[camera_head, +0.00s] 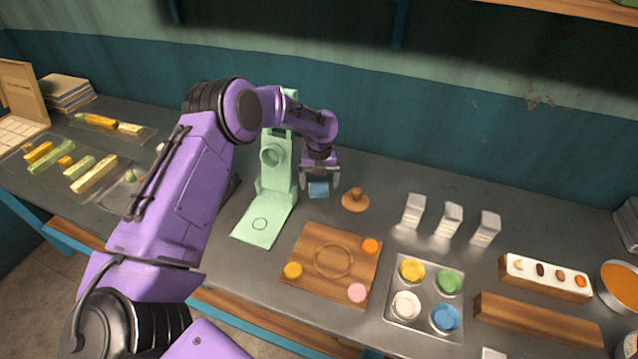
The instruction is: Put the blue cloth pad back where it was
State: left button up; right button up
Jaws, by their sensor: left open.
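The blue cloth pad (318,189) is a small light-blue piece low between the fingers of my left gripper (319,183). The gripper points down with its fingers apart, one on each side of the pad. The pad lies on or just above the grey counter, right of the light green stand (276,175); I cannot tell whether it touches a finger. My right gripper is not in view.
A wooden knob (355,200) stands close right of the gripper. In front is a wooden board (331,261) with coloured discs. A tray (393,317) of coloured bowls and several white cartons (448,219) stand to the right. Bare counter lies behind the knob.

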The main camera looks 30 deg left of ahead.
aim_at(319, 186)
pick_arm(q)
notch_tip(319, 186, up, 11)
jog(key=b, duration=0.3)
